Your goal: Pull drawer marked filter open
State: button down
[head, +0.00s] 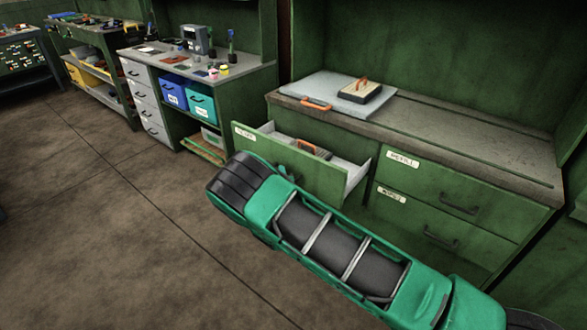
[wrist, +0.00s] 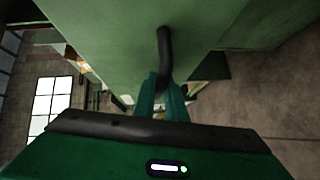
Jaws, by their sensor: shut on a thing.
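The drawer (head: 262,147) at the upper left of the green cabinet stands pulled out, with a white label (head: 244,133) on its front; the lettering is too small to read surely. Inside it lies an object with an orange-brown handle (head: 308,147). In the wrist view the green drawer front (wrist: 95,30) fills the top, with a dark bar handle (wrist: 164,45) on it. My gripper (wrist: 162,88) is shut on that handle. In the head view my green arm hides the handle and most of my fingers.
Two labelled drawers, an upper one (head: 450,190) and a lower one (head: 425,232), are shut at the right. The countertop (head: 450,135) holds a grey board and a block with an orange handle. Open floor (head: 110,240) lies to the left.

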jog(key=shift+s+a+f, duration=0.15)
jog(key=shift+s+a, duration=0.8)
jog(key=shift+s, duration=0.15)
jog(key=c, duration=1.8)
grip_release()
jog(key=s, duration=0.3)
jog(key=s+r, duration=0.1)
jog(key=s, duration=0.3)
jog(key=s+d, duration=0.1)
jog(key=s, duration=0.2)
jog(key=shift+s+r, duration=0.2)
jog(key=shift+r, duration=0.05)
